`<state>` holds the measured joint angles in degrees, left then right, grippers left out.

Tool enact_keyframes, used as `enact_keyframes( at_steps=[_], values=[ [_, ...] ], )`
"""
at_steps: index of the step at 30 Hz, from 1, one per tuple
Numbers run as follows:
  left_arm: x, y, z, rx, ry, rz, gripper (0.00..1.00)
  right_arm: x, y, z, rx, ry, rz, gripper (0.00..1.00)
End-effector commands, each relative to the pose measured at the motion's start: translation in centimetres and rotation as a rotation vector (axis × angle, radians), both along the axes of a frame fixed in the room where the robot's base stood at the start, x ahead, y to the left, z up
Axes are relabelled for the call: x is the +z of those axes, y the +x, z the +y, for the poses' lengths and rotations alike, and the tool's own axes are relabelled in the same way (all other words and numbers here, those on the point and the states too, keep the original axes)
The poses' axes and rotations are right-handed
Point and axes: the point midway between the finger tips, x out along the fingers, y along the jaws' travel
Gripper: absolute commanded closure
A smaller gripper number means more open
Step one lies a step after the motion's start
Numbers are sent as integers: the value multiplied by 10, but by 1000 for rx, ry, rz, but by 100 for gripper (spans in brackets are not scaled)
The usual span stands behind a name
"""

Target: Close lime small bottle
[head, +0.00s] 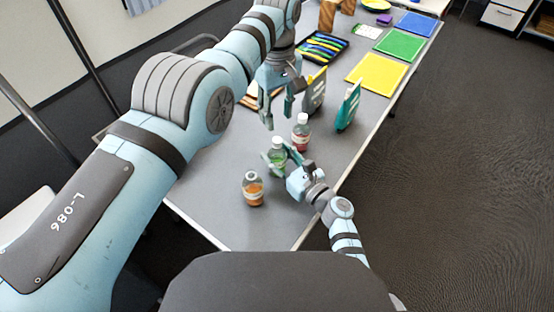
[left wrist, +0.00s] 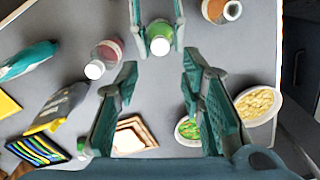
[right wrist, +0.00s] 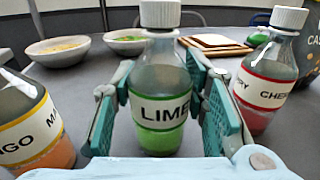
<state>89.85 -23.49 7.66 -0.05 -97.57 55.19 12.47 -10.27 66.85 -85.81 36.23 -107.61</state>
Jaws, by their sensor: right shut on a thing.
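The lime bottle (head: 277,158) stands upright on the grey table, with green liquid and a LIME label in the right wrist view (right wrist: 160,112). A white cap (right wrist: 160,13) sits on its neck; I cannot tell how tight it is. My right gripper (head: 284,157) is shut on the bottle's body, with a finger on each side, as the right wrist view also shows (right wrist: 160,105). My left gripper (head: 278,112) is open and empty, above and behind the bottle. In the left wrist view the white cap (left wrist: 160,46) shows beyond the open left fingers (left wrist: 157,90).
The cherry bottle (head: 301,135) stands close behind the lime bottle, the mango bottle (head: 253,191) in front. A teal bag (head: 348,107) and a grey bag (head: 315,90) stand farther back. Bowls (right wrist: 58,50) and a bread board (right wrist: 215,45) are beyond. The table's front end is clear.

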Motion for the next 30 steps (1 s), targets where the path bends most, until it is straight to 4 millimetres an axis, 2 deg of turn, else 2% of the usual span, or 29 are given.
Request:
enact_keyframes(
  at_steps=[5,8,18,21,30],
  values=[
    [-3,0,0,-1,0,0,64,0,0,0,0,0,0,100],
    [-12,0,0,-2,0,1,64,0,0,0,0,0,0,100],
    [-67,0,0,-2,-3,1,64,0,0,0,0,0,0,100],
    [-76,0,0,-2,-2,0,64,0,0,0,0,0,0,100],
    [-80,-1,1,-1,0,-1,64,0,0,0,0,0,0,100]
  ],
)
